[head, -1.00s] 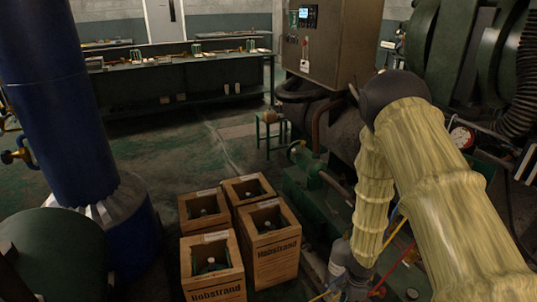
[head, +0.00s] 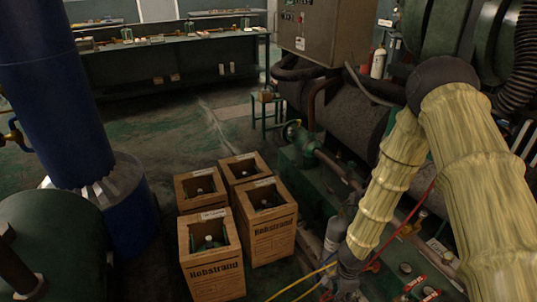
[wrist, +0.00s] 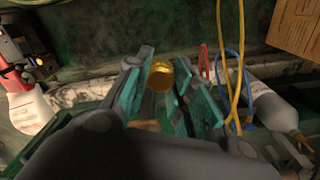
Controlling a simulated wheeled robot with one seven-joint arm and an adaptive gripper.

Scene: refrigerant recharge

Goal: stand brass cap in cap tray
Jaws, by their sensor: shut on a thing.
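The brass cap (wrist: 160,77) shows in the wrist view as a round, gold-coloured piece. It sits between the teal finger pads of my gripper (wrist: 160,88), near their tips, and the gripper is shut on it. In the head view my arm reaches down to the bottom edge, beside yellow and red hoses, and the cap cannot be made out there. I cannot pick out the cap tray in either view.
Yellow (wrist: 239,60), red and blue hoses hang just right of my fingers in the wrist view, near a pale cylinder (wrist: 275,108). Wooden crates (head: 213,262) stand left of my arm. Green machinery (head: 310,150) lies behind it. A floor aisle opens beyond.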

